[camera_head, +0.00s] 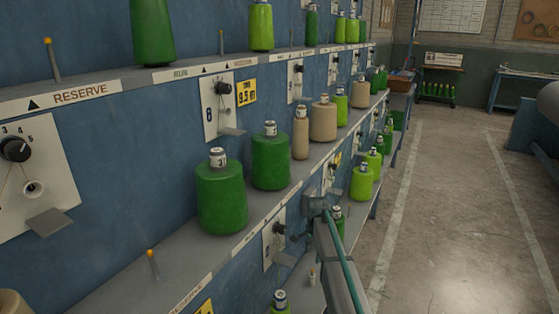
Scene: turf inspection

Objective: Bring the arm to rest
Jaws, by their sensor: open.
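My arm (338,262), grey with a teal strip along it, rises from the bottom edge right of centre and leans along the front of the blue rack. Its upper end bends at a grey joint (314,202) beside the middle shelf edge. My gripper (292,237) appears small and dark below that joint, close to a white panel with a dark knob (278,229). It is open, and I see nothing held in it. The fingertips are too small to tell whether they touch the panel.
The blue rack's shelves carry several green and beige yarn cones, including a dark green cone (221,198) and a beige cone (323,122). More cones stand near my arm, such as a light green cone (361,184). The concrete floor (440,210) on the right is clear.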

